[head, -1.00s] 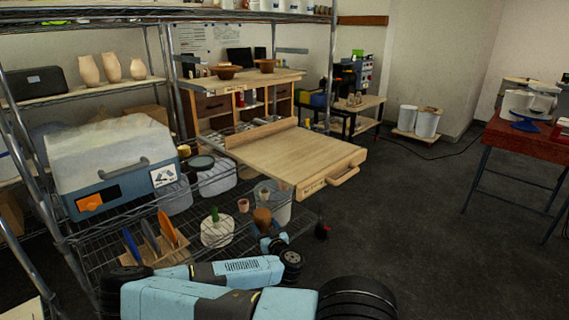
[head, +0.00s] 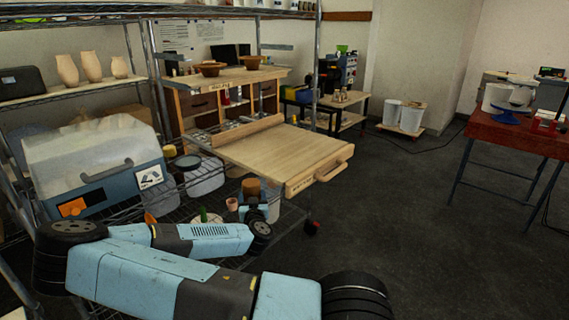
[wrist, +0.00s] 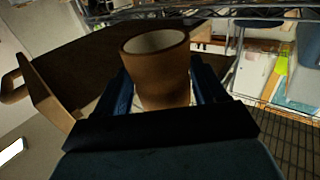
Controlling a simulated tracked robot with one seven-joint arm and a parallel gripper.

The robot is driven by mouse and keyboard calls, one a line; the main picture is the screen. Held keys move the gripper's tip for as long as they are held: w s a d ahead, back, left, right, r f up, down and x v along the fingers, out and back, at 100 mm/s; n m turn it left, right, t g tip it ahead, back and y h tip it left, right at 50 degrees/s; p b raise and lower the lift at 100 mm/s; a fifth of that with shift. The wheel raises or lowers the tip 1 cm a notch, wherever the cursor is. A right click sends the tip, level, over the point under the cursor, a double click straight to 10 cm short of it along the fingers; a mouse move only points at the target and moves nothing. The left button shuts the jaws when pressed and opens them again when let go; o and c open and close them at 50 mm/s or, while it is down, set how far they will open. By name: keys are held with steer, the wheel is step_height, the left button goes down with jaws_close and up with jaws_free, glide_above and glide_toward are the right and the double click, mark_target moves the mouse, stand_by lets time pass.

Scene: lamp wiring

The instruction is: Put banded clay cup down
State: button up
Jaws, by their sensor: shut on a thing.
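The banded clay cup (wrist: 160,68) is upright between the two blue fingers of my gripper (wrist: 160,92) in the wrist view, its open rim facing up. My gripper is shut on it. In the head view the brown cup (head: 251,187) shows at the end of my arm, with my gripper (head: 257,205) around its lower part. It is held above the wire rack, just left of the pull-out board's front corner in the picture. The fingers hide part of the cup's sides.
The pale pull-out board (head: 275,150) has bare top space. A small clay cup (head: 232,204) and a green-topped item (head: 204,216) are on the wire rack near my arm. A blue-and-white cooler box (head: 95,170) stands left. Open floor (head: 400,220) lies right.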

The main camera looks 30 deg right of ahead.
step_height(320, 180, up, 9)
steer(key=s+d+m+g+h, duration=0.25)
steer(key=m+g+h, duration=0.2)
steer(key=h, duration=0.25)
steer(key=m, duration=0.1)
glide_above(280, 165)
steer(key=v, duration=0.2)
steer(key=shift+r+g+h, duration=0.25)
steer(key=shift+r+h, duration=0.05)
steer(key=shift+r, duration=0.15)
steer(key=shift+w+d+f, duration=0.25)
steer(key=shift+w+d, duration=0.15)
steer(key=shift+d, duration=0.1)
steer(key=shift+w+d+f, duration=0.25)
steer(key=shift+w+d, duration=0.2)
steer(key=shift+d, duration=0.05)
steer(key=shift+a+f, duration=0.1)
steer(key=shift+f, duration=0.15)
steer(key=shift+f, duration=0.1)
steer(key=o, duration=1.3)
steer(key=shift+o, duration=0.2)
